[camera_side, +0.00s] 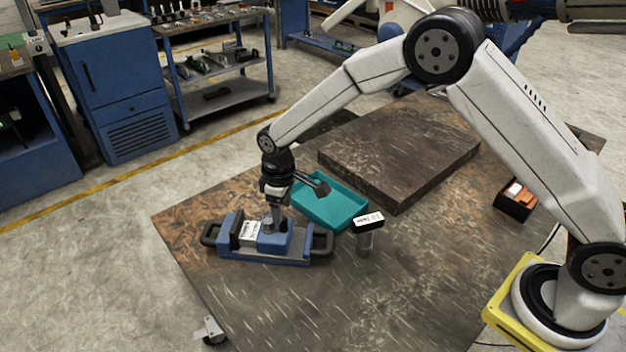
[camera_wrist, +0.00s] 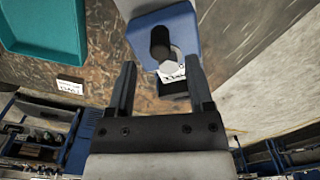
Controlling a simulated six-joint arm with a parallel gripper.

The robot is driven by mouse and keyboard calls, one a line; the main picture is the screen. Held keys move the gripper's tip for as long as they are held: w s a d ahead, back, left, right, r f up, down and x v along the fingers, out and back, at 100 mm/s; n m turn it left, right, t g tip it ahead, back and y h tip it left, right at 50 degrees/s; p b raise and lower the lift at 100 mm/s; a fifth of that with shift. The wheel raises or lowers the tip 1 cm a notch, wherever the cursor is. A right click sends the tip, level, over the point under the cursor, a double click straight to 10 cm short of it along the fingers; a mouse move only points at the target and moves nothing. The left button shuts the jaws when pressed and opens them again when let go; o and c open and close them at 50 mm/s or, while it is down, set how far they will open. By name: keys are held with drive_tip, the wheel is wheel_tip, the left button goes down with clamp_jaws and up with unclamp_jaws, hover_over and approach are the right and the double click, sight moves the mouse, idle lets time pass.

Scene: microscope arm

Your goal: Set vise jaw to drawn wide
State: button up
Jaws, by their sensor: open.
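The blue and grey vise (camera_side: 268,243) sits on the worktable, with dark loop handles at both ends and a white label on top. My gripper (camera_side: 273,212) is directly above the vise's middle, pointing down at its jaws. In the wrist view my gripper (camera_wrist: 158,72) has its two dark fingers spread apart, with nothing held between them. Ahead of the fingers is a blue part of the vise (camera_wrist: 182,30) with a black round knob and a light hexagonal end. Whether a finger touches the vise, and how wide the jaw gap is, I cannot tell.
A thick brown slab (camera_side: 400,150) lies farther back. A small dark box (camera_side: 515,203) sits at right. The front table area is clear.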

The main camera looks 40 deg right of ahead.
sight(283, 217)
drive_tip(key=shift+f, duration=2)
clamp_jaws()
